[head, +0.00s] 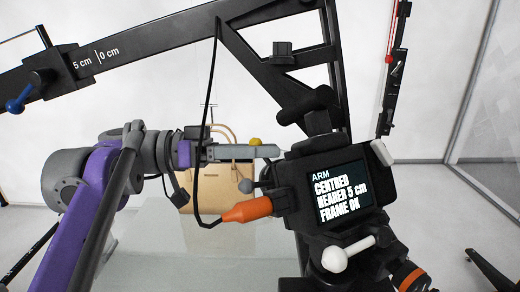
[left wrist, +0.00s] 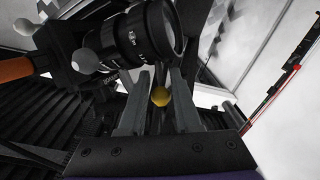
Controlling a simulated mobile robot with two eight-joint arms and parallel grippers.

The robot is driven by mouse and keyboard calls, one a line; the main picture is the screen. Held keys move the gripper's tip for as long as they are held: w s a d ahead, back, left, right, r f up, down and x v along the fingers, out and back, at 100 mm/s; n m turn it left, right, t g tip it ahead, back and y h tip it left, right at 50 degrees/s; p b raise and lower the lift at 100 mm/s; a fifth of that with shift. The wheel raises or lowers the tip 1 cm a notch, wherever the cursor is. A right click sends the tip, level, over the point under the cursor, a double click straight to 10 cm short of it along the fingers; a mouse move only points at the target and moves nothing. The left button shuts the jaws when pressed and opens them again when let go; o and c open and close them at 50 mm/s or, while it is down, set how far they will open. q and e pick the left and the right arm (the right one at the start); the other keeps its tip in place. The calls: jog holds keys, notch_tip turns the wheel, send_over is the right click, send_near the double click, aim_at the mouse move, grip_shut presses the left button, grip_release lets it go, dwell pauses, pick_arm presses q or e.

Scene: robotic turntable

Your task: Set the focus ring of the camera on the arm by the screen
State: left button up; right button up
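The camera (head: 295,175) is a black body on the black arm (head: 150,48), with a lit screen (head: 342,190) reading "ARM CENTRED NEARER 5 cm FRAME OK". Its black lens (left wrist: 135,38), with ribbed rings and small white marks, shows at the top of the left wrist view. A grey ball-ended lever (left wrist: 85,60) sticks out beside the lens. My left gripper (head: 270,151) reaches in from the left, its fingers beside the camera's front. In the left wrist view its fingers (left wrist: 158,75) are apart, below the lens. A yellow ball (left wrist: 160,97) appears between them; contact is unclear. My right gripper is out of view.
A tan handbag (head: 215,190) stands behind my left gripper. An orange handle (head: 247,210) and a hanging black cable (head: 200,170) are close below it. A blue knob (head: 18,103) and a "5 cm, 0 cm" scale are on the arm. A red-marked rail (head: 393,60) stands at right.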

pick_arm(q)
grip_shut()
dwell(1.2)
